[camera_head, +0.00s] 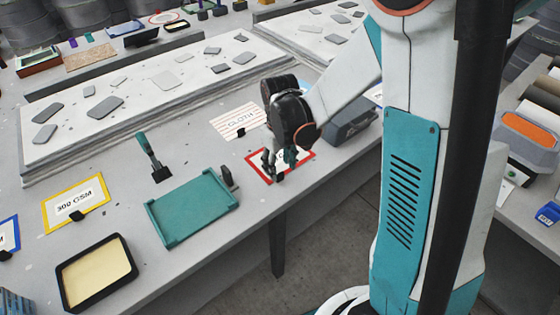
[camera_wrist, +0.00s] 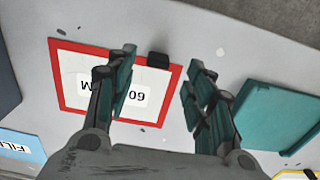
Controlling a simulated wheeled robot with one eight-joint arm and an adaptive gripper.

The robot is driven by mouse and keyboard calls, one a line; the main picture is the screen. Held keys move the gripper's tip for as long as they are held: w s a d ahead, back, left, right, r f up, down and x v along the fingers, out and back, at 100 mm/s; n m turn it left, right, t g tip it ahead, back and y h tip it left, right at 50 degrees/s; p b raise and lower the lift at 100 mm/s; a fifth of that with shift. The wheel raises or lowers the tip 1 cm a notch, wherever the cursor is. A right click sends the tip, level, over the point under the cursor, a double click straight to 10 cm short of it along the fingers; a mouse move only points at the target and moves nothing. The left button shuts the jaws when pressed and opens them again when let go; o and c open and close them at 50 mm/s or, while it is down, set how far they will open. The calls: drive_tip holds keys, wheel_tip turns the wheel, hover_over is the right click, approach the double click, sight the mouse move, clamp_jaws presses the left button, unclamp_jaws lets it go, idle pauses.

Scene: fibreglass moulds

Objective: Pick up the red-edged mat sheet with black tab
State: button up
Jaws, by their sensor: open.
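The red-edged mat sheet (camera_head: 303,160) lies flat near the table's front edge, partly hidden by my gripper in the head view. In the wrist view the sheet (camera_wrist: 78,68) shows a white middle with a printed label, partly covered by a finger. Its black tab (camera_wrist: 159,60) sits on the sheet's edge. The tab (camera_head: 280,177) also shows below my gripper in the head view. My gripper (camera_wrist: 162,62) is open and empty, with the tab appearing between its fingertips. In the head view my gripper (camera_head: 279,160) is over the sheet; the exact height gap is unclear.
A teal tray (camera_head: 192,208) lies left of the sheet, with a dark upright piece (camera_head: 228,178) at its corner. The striped CLOTH sheet (camera_head: 240,120) lies behind. A dark grey box (camera_head: 350,125) stands to the right. A yellow-edged sheet (camera_head: 75,203) is further left.

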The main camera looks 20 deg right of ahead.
sight(280, 174)
wheel_tip(280, 174, down, 4)
drive_tip(key=shift+d+b, duration=0.1)
drive_tip(key=shift+b, duration=0.65)
drive_tip(key=shift+r, duration=0.1)
drive_tip(key=shift+c, duration=0.5)
clamp_jaws()
drive_tip(key=shift+r, duration=0.1)
wheel_tip(280, 174, up, 20)
drive_tip(key=p, duration=0.7)
